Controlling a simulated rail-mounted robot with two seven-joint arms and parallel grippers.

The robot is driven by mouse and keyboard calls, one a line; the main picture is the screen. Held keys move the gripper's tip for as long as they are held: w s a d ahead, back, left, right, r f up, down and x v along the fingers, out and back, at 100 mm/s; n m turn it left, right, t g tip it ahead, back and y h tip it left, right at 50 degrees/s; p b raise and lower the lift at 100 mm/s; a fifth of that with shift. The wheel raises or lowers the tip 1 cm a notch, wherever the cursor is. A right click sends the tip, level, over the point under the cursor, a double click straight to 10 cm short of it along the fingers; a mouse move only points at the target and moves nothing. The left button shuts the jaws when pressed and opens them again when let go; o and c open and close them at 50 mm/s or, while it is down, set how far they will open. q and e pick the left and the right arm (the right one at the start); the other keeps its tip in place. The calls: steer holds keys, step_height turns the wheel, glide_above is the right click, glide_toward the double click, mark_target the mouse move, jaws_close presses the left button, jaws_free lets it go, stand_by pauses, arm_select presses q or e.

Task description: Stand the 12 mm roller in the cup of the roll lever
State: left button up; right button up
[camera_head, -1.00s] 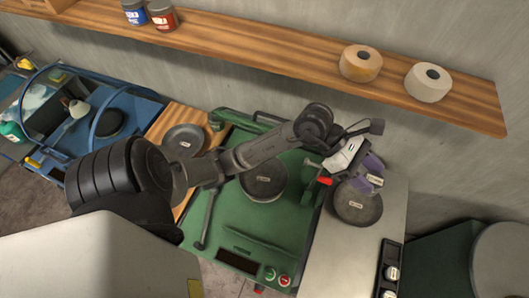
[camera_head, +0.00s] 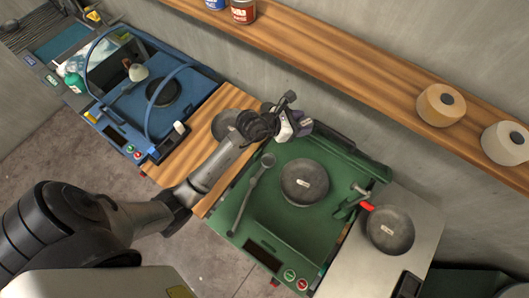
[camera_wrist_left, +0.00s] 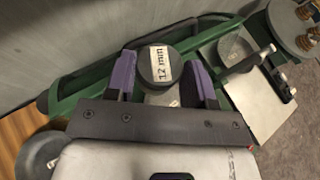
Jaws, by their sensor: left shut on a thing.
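The 12 mm roller (camera_wrist_left: 154,65) is a dark cylinder with a white "12 mm" label in the left wrist view. My left gripper (camera_head: 302,126) is shut on it, with the purple fingers on its two sides. In the head view the gripper is over the back left of the green machine (camera_head: 262,222), and the roller is hard to make out there. The roll lever (camera_head: 252,190) is a grey arm at the machine's left, its round cup (camera_head: 268,160) at the upper end. The gripper is behind and right of the cup, apart in the picture. My right gripper is not in view.
A dark disc (camera_head: 304,183) lies in the green machine and another disc (camera_head: 389,230) on the grey table at right. A red-tipped lever (camera_head: 366,206) stands between them. A blue machine (camera_head: 150,100) stands left. A wooden shelf (camera_head: 350,75) runs along the wall behind.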

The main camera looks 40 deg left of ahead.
arm_select(q)
step_height(320, 180, down, 10)
steer(key=s+d+n+t+y+p, duration=0.1)
steer(key=s+n+y+p, duration=0.1)
steer(key=n+y+p, duration=0.1)
steer(key=shift+r, duration=0.15)
steer(key=s+d+f+n+y+p, duration=0.2)
steer(key=s+d+f, duration=0.15)
steer(key=f, duration=0.35)
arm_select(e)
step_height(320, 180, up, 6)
arm_select(q)
steer(key=shift+t, duration=0.4)
steer(key=a+f+b, duration=0.2)
steer(key=a+b, duration=0.1)
steer(key=s+a+f+b, duration=0.1)
steer(key=a+f+b, duration=0.1)
steer(key=a, duration=0.2)
steer(key=a+f+b, duration=0.3)
steer(key=a, duration=0.1)
steer(key=shift+s+b, duration=0.2)
steer(key=shift+b, duration=0.1)
steer(key=shift+a+f+b, duration=0.15)
steer(key=shift+a+b, duration=0.35)
steer(key=shift+a, duration=0.15)
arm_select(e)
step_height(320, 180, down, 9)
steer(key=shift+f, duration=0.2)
